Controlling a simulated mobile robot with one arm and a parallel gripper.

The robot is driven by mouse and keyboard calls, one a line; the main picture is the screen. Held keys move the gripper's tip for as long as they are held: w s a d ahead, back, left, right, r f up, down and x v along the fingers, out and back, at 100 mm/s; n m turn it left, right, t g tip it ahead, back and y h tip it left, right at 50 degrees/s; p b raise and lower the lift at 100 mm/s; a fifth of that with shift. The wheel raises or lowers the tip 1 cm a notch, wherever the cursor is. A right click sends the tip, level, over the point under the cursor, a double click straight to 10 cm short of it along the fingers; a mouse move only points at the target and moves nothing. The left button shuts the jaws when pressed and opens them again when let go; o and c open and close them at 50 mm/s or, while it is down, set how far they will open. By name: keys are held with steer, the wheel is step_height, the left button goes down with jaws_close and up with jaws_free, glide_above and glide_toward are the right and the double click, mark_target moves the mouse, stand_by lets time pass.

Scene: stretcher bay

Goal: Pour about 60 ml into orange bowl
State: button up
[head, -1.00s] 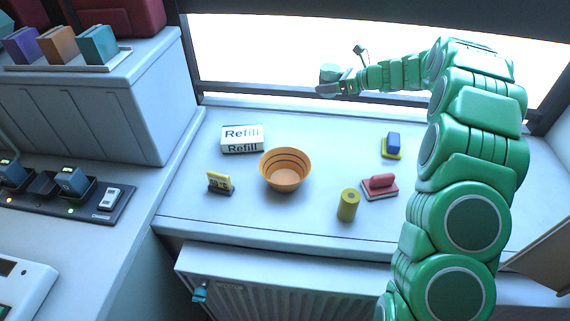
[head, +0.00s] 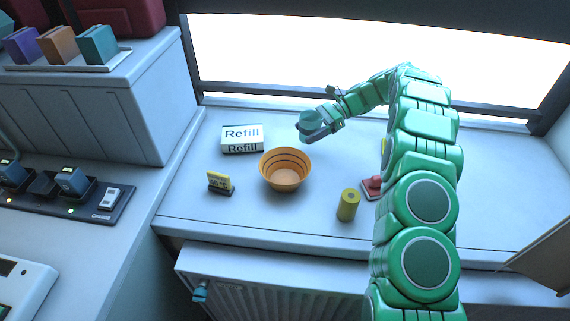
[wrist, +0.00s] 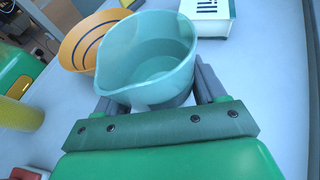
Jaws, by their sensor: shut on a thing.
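The orange bowl (head: 284,178) stands upright on the white counter, with dark rings on its inner wall. My gripper (head: 312,136) is above the counter, up and to the right of the bowl in the head view. It is shut on a teal cup with a pouring lip (wrist: 147,55). The cup looks about upright, and a smooth paler patch shows at its inside bottom; I cannot tell how much liquid it holds. In the wrist view the orange bowl (wrist: 82,45) is partly hidden behind the cup. The cup is apart from the bowl in the head view.
A white Refill box (head: 242,139) stands behind left of the bowl. A small yellow sign (head: 220,182) stands left of it. The counter just in front of the bowl is clear.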

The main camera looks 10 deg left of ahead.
mark_target(308, 133)
steer(key=shift+s+d+f+n+g+h, duration=0.2)
steer(key=shift+s+f+n+g+h, duration=0.15)
steer(key=shift+s+f+n+g, duration=0.35)
steer(key=shift+s+d+f+n+g+h, duration=0.2)
steer(key=shift+s+f+n+g+h, duration=0.25)
steer(key=shift+s+f, duration=0.4)
steer(key=shift+s+r, duration=0.15)
steer(key=shift+r, duration=0.05)
